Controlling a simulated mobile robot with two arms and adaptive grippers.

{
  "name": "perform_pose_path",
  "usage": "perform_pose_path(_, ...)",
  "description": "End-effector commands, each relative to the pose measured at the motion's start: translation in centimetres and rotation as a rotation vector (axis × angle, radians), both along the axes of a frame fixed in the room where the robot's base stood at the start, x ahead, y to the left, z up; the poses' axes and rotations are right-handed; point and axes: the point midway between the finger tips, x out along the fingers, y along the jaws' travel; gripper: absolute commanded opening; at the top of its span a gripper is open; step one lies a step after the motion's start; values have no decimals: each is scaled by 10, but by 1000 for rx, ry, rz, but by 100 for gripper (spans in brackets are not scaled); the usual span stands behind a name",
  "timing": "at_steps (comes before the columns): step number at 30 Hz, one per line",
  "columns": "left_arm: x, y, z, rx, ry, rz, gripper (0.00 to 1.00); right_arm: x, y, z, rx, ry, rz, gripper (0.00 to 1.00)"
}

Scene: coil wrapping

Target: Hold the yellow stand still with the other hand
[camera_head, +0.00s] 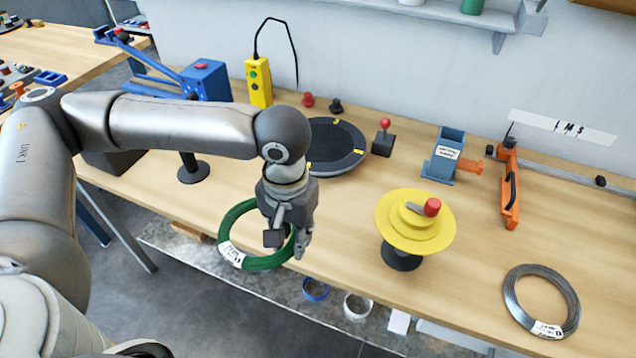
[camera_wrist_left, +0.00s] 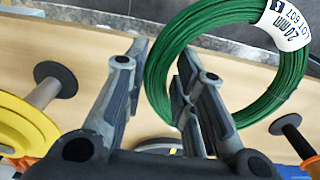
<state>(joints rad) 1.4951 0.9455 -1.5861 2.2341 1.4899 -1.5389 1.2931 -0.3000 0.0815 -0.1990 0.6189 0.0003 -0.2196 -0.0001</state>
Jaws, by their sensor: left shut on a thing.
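The yellow stand (camera_head: 402,242), a round yellow disc with a red knob (camera_head: 432,206) on a dark foot (camera_head: 401,258), stands upright on the bench right of my left gripper. Part of its yellow disc (camera_wrist_left: 22,128) shows at the left edge of the wrist view. My left gripper (camera_head: 286,243) points down and is shut on the green wire coil (camera_head: 232,218), at the bench's front edge. In the wrist view one finger reaches into the ring of the green coil (camera_wrist_left: 158,85), which has a white label. My left gripper is apart from the stand. My right gripper is not in view.
A grey wire coil (camera_head: 513,293) lies at the front right. Behind are a dark round turntable (camera_head: 335,150), a red-topped lever (camera_head: 384,138), a blue holder (camera_head: 443,160) and an orange tool (camera_head: 511,190). Bench around the yellow stand is mostly clear.

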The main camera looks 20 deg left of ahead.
Motion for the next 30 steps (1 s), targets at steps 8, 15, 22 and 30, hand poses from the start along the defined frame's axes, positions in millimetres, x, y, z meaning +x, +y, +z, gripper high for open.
perform_pose_path(8,54,-42,19,8,-23,-2,0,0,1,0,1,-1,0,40)
perform_pose_path(15,104,-104,47,10,-32,1,0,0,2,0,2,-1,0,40)
perform_pose_path(22,131,-172,77,6,-27,0,0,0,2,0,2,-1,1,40)
perform_pose_path(30,138,-235,103,2,-9,-2,0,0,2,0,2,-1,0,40)
